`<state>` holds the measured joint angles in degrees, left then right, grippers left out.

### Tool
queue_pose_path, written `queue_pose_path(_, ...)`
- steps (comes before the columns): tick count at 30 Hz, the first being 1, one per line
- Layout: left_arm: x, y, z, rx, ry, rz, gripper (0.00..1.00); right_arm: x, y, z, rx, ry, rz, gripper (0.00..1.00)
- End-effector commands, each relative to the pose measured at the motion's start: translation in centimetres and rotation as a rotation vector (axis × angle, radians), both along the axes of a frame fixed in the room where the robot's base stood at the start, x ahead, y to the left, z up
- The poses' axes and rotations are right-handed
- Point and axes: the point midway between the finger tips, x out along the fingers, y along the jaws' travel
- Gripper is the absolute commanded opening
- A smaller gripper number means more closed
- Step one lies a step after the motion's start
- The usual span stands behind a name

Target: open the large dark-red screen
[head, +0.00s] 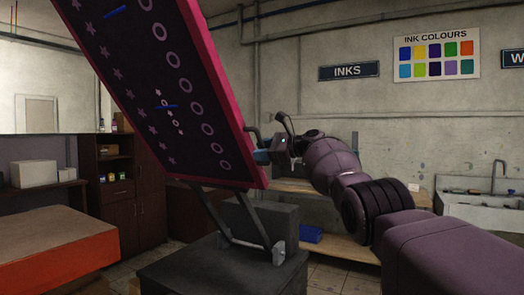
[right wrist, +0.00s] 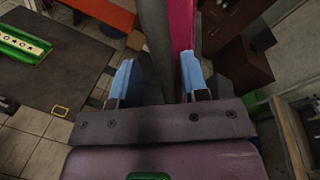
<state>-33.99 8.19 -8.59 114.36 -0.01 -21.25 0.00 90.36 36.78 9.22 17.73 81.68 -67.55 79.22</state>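The large dark-red screen (head: 165,85) stands steeply tilted up in the head view. It has a pinkish-red frame and rows of pale stars and rings. Dark hinged struts (head: 240,215) join its lower end to a dark base (head: 225,268). My right gripper (head: 274,146) is at the screen's right edge. In the right wrist view its two blue fingers (right wrist: 157,82) stand apart, with a dark grey bar between them. The pink frame edge (right wrist: 182,25) runs beside that bar, behind the right finger. Contact is unclear. My left gripper is not in view.
An orange-sided table (head: 60,255) stands at the left, before dark cabinets (head: 130,195). A sink (head: 480,205) and low wooden shelves with a blue bin (head: 311,234) are along the back wall. The wrist view shows a green-framed item (right wrist: 25,45) on a dark surface.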

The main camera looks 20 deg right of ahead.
Motion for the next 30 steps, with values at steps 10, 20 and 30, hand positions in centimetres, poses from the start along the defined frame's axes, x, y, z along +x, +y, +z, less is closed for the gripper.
queue_pose_path(10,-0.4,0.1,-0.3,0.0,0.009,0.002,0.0,0.0,0.1,0.2,0.001,-0.002,0.002,0.41)
queue_pose_path(20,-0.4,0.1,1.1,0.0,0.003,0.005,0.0,-0.8,-0.7,0.8,0.001,-0.007,0.002,0.41)
queue_pose_path(30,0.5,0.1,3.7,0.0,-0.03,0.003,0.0,-2.9,-3.2,0.7,0.001,-0.005,0.001,0.41)
